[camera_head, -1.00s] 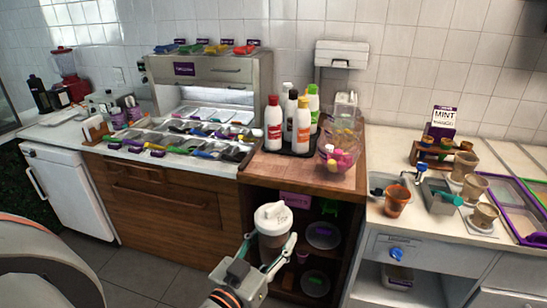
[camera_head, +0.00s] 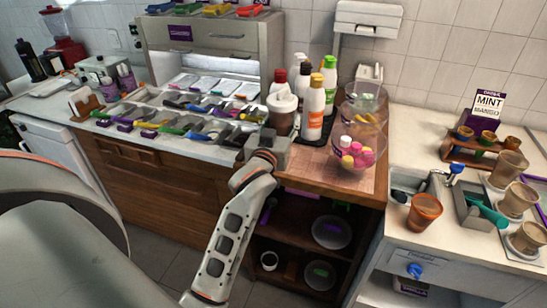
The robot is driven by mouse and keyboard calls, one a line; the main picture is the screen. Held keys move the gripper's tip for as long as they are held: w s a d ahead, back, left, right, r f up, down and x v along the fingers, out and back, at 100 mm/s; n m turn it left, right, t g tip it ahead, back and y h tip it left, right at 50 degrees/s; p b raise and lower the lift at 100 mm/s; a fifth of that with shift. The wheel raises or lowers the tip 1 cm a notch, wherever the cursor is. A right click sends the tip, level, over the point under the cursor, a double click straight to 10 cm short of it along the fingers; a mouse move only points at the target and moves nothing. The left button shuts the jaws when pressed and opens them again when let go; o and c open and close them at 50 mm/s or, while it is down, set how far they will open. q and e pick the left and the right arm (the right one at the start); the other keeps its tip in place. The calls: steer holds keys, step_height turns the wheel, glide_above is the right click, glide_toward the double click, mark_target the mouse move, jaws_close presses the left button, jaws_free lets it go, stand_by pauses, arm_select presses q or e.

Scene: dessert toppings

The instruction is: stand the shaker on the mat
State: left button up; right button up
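The shaker (camera_head: 282,117), a brownish cup with a white lid, is upright above the counter edge, in front of the bottles. My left gripper (camera_head: 277,141) is just below and in front of it and holds it. The fingertips are mostly hidden behind the gripper body and wrist. The black mat (camera_head: 318,140) lies on the wooden counter under several bottles, partly hidden by them and the shaker. I cannot tell whether the shaker's base touches the mat. My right gripper is not in view.
A white bottle with an orange label (camera_head: 314,112) stands close right of the shaker. A clear bowl of pink and yellow items (camera_head: 362,140) is further right. Topping trays (camera_head: 175,120) lie left.

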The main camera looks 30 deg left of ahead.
arm_select(q)
steer(key=w+a+r+n+g+y, duration=0.1)
steer(key=w+a+r+n+y, duration=0.15)
steer(key=w+a+r, duration=0.45)
steer(key=shift+s+d+f+b, duration=0.1)
steer(key=shift+s+f, duration=0.05)
steer(key=shift+f, duration=3.05)
steer(key=shift+s+f+b, duration=0.15)
steer(key=shift+s+f, duration=0.05)
steer(key=shift+f, duration=2.95)
steer(key=shift+s+d+f+b, duration=0.1)
steer(key=shift+s+f, duration=0.05)
steer(key=shift+f, duration=3.05)
steer(key=shift+f, duration=0.15)
steer(key=o, duration=1.2)
steer(key=shift+o, duration=0.8)
steer(key=shift+m, duration=0.25)
